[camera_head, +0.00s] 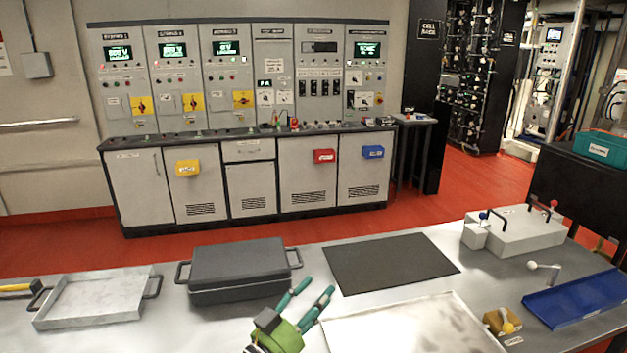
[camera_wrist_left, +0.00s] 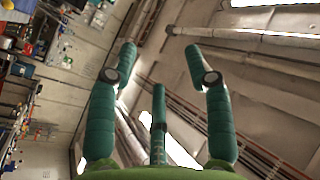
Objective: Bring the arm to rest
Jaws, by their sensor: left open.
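My left gripper (camera_head: 308,303) shows at the bottom middle of the head view, a green hand with teal fingers. It is above the metal table, between the grey lidded case and the white tray. In the left wrist view its fingers (camera_wrist_left: 160,62) are spread apart with nothing between them, and the camera faces walls, pipes and the ceiling. The gripper is open and empty. My right gripper is in neither view.
On the metal table (camera_head: 385,285) are a grey lidded case (camera_head: 238,262), a shallow metal tray (camera_head: 95,300), a black mat (camera_head: 390,262), a white tray (camera_head: 410,328), a blue tray (camera_head: 577,298) and a light grey box (camera_head: 520,232). A control console (camera_head: 255,185) stands behind.

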